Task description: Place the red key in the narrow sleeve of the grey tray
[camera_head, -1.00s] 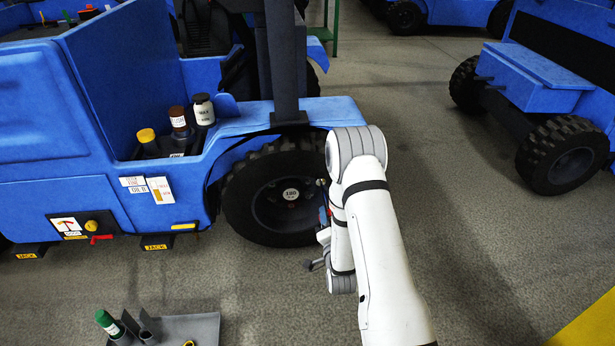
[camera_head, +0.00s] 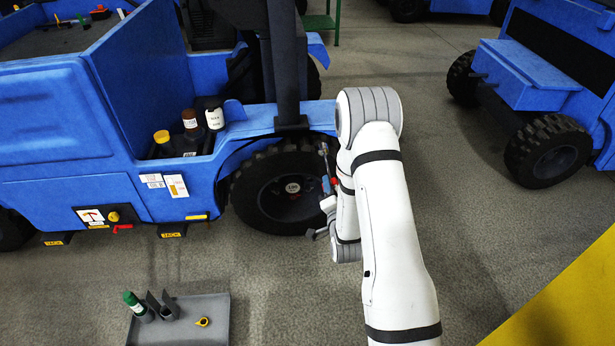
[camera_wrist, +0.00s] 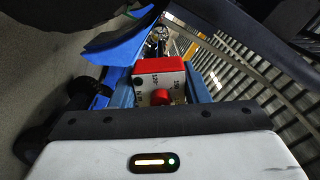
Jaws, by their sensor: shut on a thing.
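My gripper (camera_head: 328,184) is beside the big front wheel of the blue vehicle, partly hidden behind my white arm in the head view. In the wrist view its blue fingers (camera_wrist: 160,92) are shut on the red key (camera_wrist: 160,66), which shows a red top, a red knob and a pale face with numbers. In the head view only small red and dark parts of it show. The grey tray (camera_head: 217,322) lies on the floor at lower left, well away from my gripper. Upright grey sleeves (camera_head: 168,306) stand at its left end; which is narrow is hard to tell.
A green-capped bottle (camera_head: 134,303) stands at the tray's left end, and a small yellow-and-black item (camera_head: 202,322) lies on the tray. The blue vehicle (camera_head: 60,150) with its wheel (camera_head: 285,190) stands behind. The floor between tray and wheel is clear.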

